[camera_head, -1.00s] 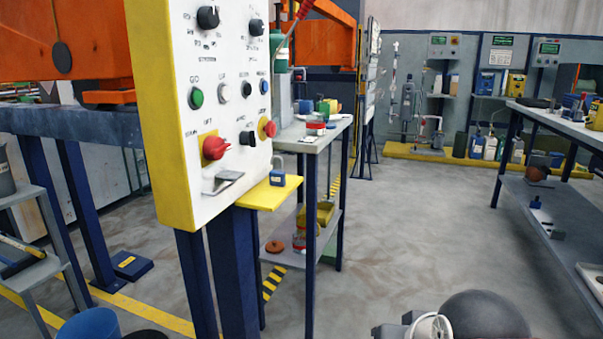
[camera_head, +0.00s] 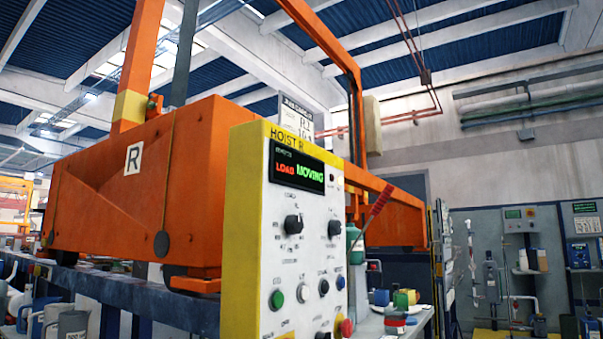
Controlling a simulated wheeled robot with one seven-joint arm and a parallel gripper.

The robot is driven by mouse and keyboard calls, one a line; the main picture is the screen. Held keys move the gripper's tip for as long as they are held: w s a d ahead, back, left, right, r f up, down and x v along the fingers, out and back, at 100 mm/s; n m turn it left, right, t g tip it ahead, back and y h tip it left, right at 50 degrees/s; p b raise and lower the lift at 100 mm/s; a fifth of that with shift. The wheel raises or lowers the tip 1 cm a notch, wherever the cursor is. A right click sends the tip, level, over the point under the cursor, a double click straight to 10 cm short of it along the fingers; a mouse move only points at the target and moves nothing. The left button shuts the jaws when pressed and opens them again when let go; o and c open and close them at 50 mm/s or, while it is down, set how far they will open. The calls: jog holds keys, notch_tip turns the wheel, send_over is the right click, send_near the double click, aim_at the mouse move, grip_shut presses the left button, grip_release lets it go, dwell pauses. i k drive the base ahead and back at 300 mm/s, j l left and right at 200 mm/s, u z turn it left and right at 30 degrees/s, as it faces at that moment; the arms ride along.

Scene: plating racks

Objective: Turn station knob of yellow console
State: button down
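The yellow console (camera_head: 242,230) stands in the middle of the head view, with yellow sides and a white front panel. Its top reads HOIST R, and its dark display (camera_head: 297,172) shows LOAD in red and MOVING in green. Two black rotary knobs sit below the display, a left knob (camera_head: 293,224) and a right knob (camera_head: 334,228). Their small labels are too blurred to tell which is the station knob. A green button (camera_head: 277,299) is lower down. The panel's bottom is cut off by the frame edge. My gripper is not in view.
A large orange hoist (camera_head: 110,200) marked R stands behind and left of the console. A red-handled lever (camera_head: 376,205) slants beside its right edge. A table with containers (camera_head: 395,322) is at the right. Wall equipment (camera_head: 525,260) stands farther back.

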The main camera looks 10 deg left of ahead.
aim_at(293, 224)
jog(key=k+l+u, duration=0.25)
jog(key=u, duration=0.15)
jog(key=k+l+u, duration=0.1)
jog(key=k+u, duration=0.35)
